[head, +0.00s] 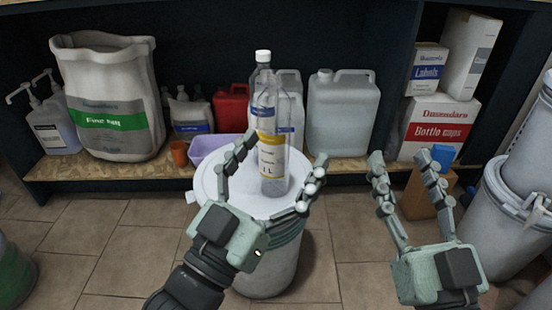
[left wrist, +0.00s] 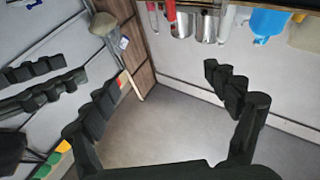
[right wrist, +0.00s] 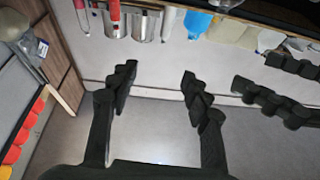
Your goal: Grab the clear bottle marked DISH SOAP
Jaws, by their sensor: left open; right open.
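Two clear bottles overlap on the white lid of a drum (head: 215,187) in the head view. The front bottle (head: 271,180) stands upright with a yellow and white label. The rear bottle (head: 263,57) has a white cap and is mostly hidden behind it. I cannot read DISH SOAP on either. My left gripper (head: 282,152) is open over the lid, its fingers either side of the bottles in the picture, holding nothing. My right gripper (head: 403,158) is open and empty, right of the drum. Neither wrist view shows the bottles.
A shelf (head: 330,170) behind holds a large sack (head: 110,85), a grey jerrycan (head: 342,115), a red can (head: 231,108), a purple tub (head: 210,148) and boxes (head: 440,125). Stacked grey drums (head: 500,215) stand at the right.

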